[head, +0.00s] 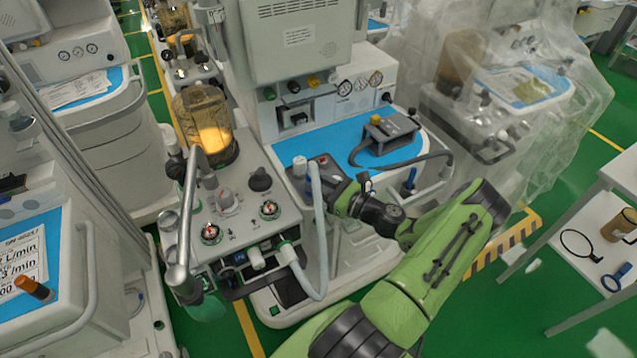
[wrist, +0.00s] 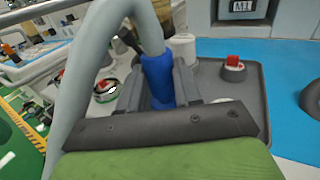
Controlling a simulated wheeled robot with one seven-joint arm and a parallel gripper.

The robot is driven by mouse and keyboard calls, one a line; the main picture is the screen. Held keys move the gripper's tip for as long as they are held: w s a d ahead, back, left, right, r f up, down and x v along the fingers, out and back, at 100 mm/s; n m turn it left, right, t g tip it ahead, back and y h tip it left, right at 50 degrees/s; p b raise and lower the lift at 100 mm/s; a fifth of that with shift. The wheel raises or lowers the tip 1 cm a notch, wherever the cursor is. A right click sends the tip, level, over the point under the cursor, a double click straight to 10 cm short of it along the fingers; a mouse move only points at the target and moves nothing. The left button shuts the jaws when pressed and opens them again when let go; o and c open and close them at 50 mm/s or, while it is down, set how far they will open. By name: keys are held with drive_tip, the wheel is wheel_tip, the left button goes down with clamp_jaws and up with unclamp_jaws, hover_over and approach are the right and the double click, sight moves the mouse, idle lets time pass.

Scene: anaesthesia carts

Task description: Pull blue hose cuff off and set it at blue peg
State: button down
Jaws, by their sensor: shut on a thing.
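My gripper (wrist: 160,88) is shut on the blue hose cuff (wrist: 158,72), with a dark finger on each side of it in the wrist view. A pale grey hose (wrist: 105,32) rises from the cuff and arches over to the left. In the head view the same hose (head: 318,225) runs from a white connector on the machine's front up to my gripper (head: 332,183).
A grey tray (wrist: 250,105) with a red-topped knob (wrist: 233,62) and a white cylinder (wrist: 183,47) lies close by. A dark box with a black cable (head: 388,133) stands on the blue worktop behind the peg. An amber canister (head: 207,125) stands to the left.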

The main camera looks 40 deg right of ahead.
drive_tip(key=shift+f+b, duration=0.45)
drive_tip(key=shift+f, duration=0.15)
drive_tip(key=c, duration=0.7)
unclamp_jaws()
drive_tip(key=s+d, duration=0.3)
drive_tip(key=s, duration=1.2)
drive_tip(key=shift+s+p, duration=0.25)
drive_tip(key=shift+p, duration=0.1)
